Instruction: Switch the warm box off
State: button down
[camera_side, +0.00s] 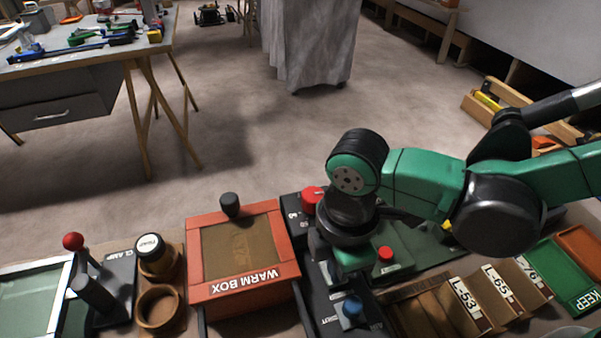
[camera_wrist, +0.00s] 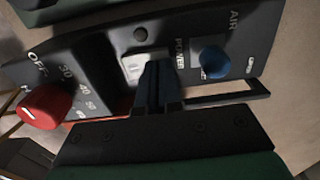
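The warm box (camera_side: 240,250) is a red-orange box with a brown panel in its lid, left of my arm in the side view. A dark control panel (camera_wrist: 95,60) fills much of the wrist view. It has a red dial (camera_wrist: 45,107) marked OFF, 30, 40, 50 and a pale switch plate (camera_wrist: 133,66) labelled POWER. The red dial also shows in the side view (camera_side: 312,196). My gripper (camera_wrist: 157,66) has its dark fingers together at the POWER switch and covers part of it. Contact and the switch's position cannot be told. In the side view my wrist hides the fingertips.
A blue knob (camera_wrist: 212,63) labelled AIR sits right of the fingers; it also shows in the side view (camera_side: 352,307). A red button (camera_side: 385,254) and labelled wooden slots (camera_side: 430,305) lie right. A red-balled clamp lever (camera_side: 74,241) and lidded jar (camera_side: 151,251) stand left.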

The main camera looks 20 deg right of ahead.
jog(key=shift+f, duration=0.1)
jog(key=shift+r, duration=3.55)
jog(key=w+d+m+t, duration=0.1)
jog(key=d+m+t, duration=0.1)
jog(key=d+m, duration=0.3)
jog(key=w+d+r+m+t, duration=0.1)
jog(key=d+m+t, duration=0.1)
jog(key=d+m, duration=0.4)
jog(key=w+d+m+t, duration=0.1)
jog(key=d+m+t, duration=0.1)
jog(key=d+m, duration=0.4)
jog(key=shift+w+d+r+t, duration=0.1)
jog(key=shift+d+t, duration=0.05)
jog(key=shift+d, duration=0.65)
jog(key=shift+w+d+r+t, duration=0.1)
jog(key=shift+d+r, duration=0.05)
jog(key=shift+d, duration=0.6)
jog(key=shift+w+d+r+t, duration=0.1)
jog(key=shift+d+t, duration=0.05)
jog(key=shift+d, duration=0.65)
jog(key=shift+d+m, duration=0.5)
jog(key=shift+a, duration=0.15)
